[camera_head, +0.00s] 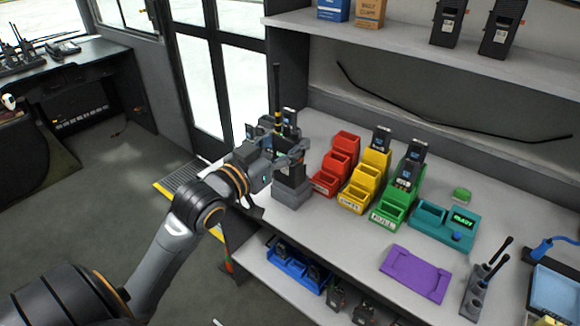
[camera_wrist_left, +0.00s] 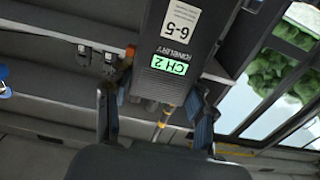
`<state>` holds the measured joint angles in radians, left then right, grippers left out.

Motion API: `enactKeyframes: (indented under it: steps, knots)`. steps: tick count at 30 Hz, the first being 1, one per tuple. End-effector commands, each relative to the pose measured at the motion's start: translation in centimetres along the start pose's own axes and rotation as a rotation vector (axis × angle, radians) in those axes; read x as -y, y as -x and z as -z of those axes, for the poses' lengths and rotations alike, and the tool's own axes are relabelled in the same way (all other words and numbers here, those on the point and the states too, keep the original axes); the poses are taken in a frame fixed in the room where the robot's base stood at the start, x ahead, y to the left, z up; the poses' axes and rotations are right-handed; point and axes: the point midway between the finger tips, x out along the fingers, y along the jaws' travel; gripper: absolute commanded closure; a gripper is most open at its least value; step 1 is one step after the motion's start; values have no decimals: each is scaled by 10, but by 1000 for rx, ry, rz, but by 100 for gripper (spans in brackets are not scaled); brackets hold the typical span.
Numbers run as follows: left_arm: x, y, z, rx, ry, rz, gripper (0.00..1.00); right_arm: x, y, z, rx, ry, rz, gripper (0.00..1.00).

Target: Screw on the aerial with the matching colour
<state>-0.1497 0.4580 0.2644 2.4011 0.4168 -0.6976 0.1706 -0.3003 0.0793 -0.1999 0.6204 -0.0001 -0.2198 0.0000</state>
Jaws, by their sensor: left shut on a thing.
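My left gripper (camera_head: 287,152) is at the left end of the worktop, above a dark grey stand (camera_head: 292,193). In the left wrist view its two fingers (camera_wrist_left: 158,105) lie on either side of the top of a black radio (camera_wrist_left: 182,28), shut on it. The radio bears a "6-5" label and a lit green "CH 2" screen, upside down in this view. A black aerial with a yellow band (camera_head: 277,88) rises above the gripper; its yellow part (camera_wrist_left: 166,116) shows by the radio's top. Whether it is fastened cannot be told. My right gripper is out of view.
Red (camera_head: 336,162), yellow (camera_head: 358,190) and green bins (camera_head: 390,210) stand in the middle; radios sit in the yellow and green ones. A teal device (camera_head: 430,215) and a purple mat (camera_head: 416,272) lie to the right. A blue tray (camera_head: 290,266) is on the lower shelf.

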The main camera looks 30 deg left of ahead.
Motion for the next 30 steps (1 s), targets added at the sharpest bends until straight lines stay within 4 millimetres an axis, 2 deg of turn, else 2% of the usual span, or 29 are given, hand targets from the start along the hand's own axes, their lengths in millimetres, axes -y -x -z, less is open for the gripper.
enactKeyframes:
  steps: [8, 9, 15, 20, 30]
  knots:
    - [40, -54, -27, -2, -1, 2, 100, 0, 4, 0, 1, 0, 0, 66]
    - [44, -61, -36, 1, -1, 2, 100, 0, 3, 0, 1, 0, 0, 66]
    - [60, -82, -70, -2, -1, 1, 100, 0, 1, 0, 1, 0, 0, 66]
    - [65, -90, -80, -4, -1, -1, 100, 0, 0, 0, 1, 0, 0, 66]
    - [66, -92, -83, -3, -1, -1, 100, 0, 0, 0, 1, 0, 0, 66]
